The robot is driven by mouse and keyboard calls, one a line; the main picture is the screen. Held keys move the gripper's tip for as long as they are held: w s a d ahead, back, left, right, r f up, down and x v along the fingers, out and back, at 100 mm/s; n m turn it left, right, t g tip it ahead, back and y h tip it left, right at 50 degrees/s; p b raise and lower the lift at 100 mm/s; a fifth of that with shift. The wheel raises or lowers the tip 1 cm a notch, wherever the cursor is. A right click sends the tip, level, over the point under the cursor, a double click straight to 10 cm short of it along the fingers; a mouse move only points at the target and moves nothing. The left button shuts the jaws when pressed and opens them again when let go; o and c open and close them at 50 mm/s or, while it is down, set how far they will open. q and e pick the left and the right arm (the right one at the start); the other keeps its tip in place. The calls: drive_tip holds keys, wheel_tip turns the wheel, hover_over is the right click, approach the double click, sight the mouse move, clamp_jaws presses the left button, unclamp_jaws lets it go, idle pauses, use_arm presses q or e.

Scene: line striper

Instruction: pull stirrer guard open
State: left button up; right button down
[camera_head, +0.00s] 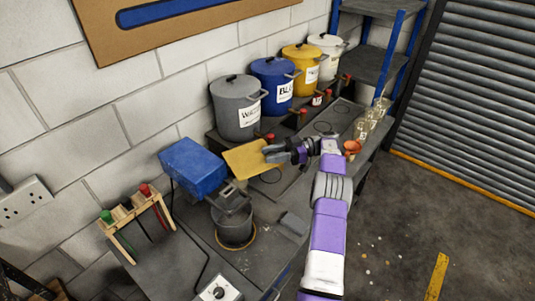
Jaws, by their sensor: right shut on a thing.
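A blue box-shaped stirrer head (194,167) stands by the wall on the left part of the bench. A flat yellow panel (243,161), which looks like the stirrer guard, sticks out to its right. My right gripper (269,152) is shut at the panel's right edge. The fingers hide the exact grip point. A dark grey pot (235,227) stands below and in front of the blue head, with a dark grey piece (231,198) above it. My left gripper is out of view.
Grey (238,106), blue (275,84), yellow (301,63) and white (326,52) lidded pots line the raised back shelf. A wooden rack (135,219) with coloured handles and a dial box (218,288) stand at the left. Glass jars (371,118) stand near the bench's right edge.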

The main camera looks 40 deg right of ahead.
drive_tip(key=shift+r, duration=0.1)
drive_tip(key=c, duration=0.8)
unclamp_jaws()
drive_tip(key=shift+a, duration=0.1)
drive_tip(key=shift+c, duration=0.2)
wheel_tip(320, 180, up, 10)
